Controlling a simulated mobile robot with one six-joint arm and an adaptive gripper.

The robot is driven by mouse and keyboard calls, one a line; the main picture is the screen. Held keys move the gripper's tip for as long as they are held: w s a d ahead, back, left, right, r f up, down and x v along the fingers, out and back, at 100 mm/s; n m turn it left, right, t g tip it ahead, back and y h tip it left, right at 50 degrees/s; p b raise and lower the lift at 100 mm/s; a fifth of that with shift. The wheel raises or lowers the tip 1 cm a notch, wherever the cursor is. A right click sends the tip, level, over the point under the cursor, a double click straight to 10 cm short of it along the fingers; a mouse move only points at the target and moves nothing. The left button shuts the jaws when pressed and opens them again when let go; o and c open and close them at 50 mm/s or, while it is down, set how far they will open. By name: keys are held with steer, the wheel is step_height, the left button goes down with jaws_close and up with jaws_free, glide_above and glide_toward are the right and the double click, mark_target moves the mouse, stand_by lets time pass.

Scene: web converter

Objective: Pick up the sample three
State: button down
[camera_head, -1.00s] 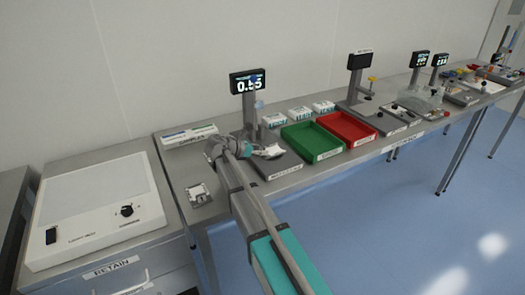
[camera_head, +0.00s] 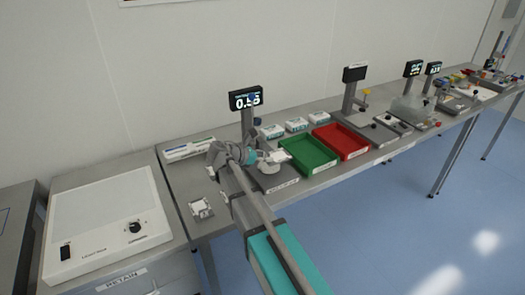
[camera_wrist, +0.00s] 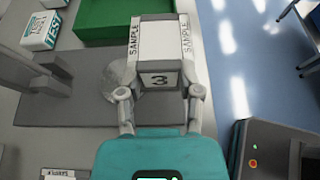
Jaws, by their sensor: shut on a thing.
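Sample three (camera_wrist: 160,50) is a white box marked "SAMPLE" with a "3" on its near face, held in front of my gripper in the wrist view. My gripper (camera_wrist: 160,95) is shut on it, with one finger on each side. In the head view my gripper (camera_head: 266,158) is over the first weighing station, and the white box (camera_head: 275,156) shows small at its tip. A grey plate (camera_wrist: 70,100) lies below the box. The box seems to be above the plate. The arm hides part of the station.
A green tray (camera_head: 318,168) and a red tray (camera_head: 352,156) stand right of the station. Several white boxes (camera_head: 297,124) sit behind them. A display post (camera_head: 246,118) reading 0.55 rises behind my gripper. A light box (camera_head: 105,225) stands at left.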

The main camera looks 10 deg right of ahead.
steer(key=s+r+p, duration=0.2)
steer(key=s+r, duration=0.1)
steer(key=s, duration=0.4)
steer(key=shift+d, duration=0.45)
steer(key=shift+s, duration=0.1)
stand_by(0.5)
